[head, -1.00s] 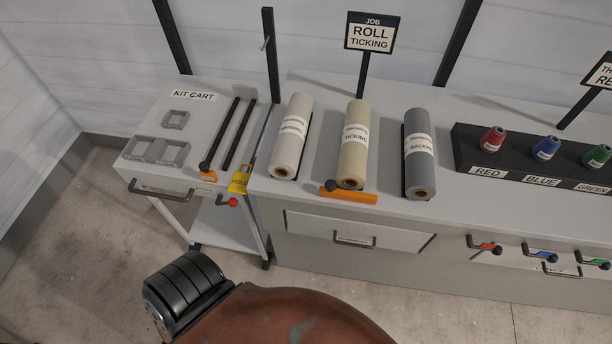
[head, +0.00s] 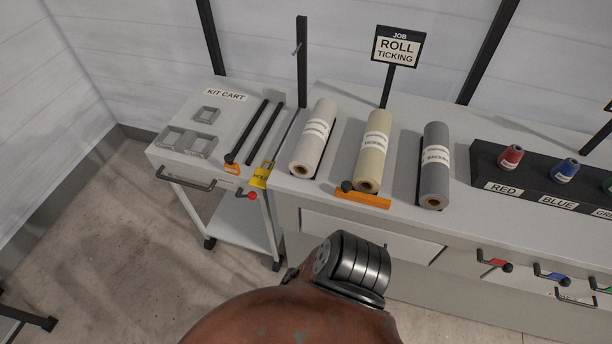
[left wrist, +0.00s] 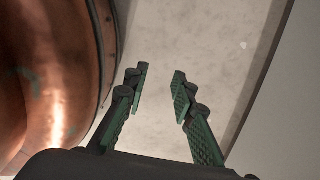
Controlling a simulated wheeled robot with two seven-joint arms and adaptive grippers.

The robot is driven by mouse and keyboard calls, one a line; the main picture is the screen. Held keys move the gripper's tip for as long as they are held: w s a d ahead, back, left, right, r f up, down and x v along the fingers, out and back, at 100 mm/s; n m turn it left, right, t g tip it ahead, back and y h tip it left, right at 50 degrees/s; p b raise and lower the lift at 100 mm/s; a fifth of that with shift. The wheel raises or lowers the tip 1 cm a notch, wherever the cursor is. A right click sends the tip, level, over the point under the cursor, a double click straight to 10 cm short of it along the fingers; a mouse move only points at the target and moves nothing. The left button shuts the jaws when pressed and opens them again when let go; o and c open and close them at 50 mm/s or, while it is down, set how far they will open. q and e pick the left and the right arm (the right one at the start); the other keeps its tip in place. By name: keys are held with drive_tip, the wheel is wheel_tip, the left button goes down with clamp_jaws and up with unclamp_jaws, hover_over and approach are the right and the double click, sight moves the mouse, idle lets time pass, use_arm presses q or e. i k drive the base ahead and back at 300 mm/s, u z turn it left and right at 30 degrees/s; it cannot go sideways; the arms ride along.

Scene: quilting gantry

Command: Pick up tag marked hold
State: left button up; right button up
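The yellow tag (head: 261,175), which shows partly readable lettering, hangs at the right front corner of the kit cart (head: 207,181). It is just above a red knob (head: 252,195) and beside the lower end of a dark rod. My left gripper (left wrist: 158,84) shows in the left wrist view with its two fingers apart and nothing between them; pale floor lies beyond. It is outside the head view, so its distance from the tag cannot be told. My right gripper is in neither view.
The kit cart holds grey trays and two black rods (head: 265,133). The counter to its right carries white, cream (head: 374,150) and grey rolls, an orange bar (head: 362,200) and a dark spool rack (head: 542,192). Drawer handles stick out in front.

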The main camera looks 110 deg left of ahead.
sight(259, 178)
drive_tip(key=z, duration=0.1)
drive_tip(key=k, duration=1.75)
drive_tip(key=u, duration=0.45)
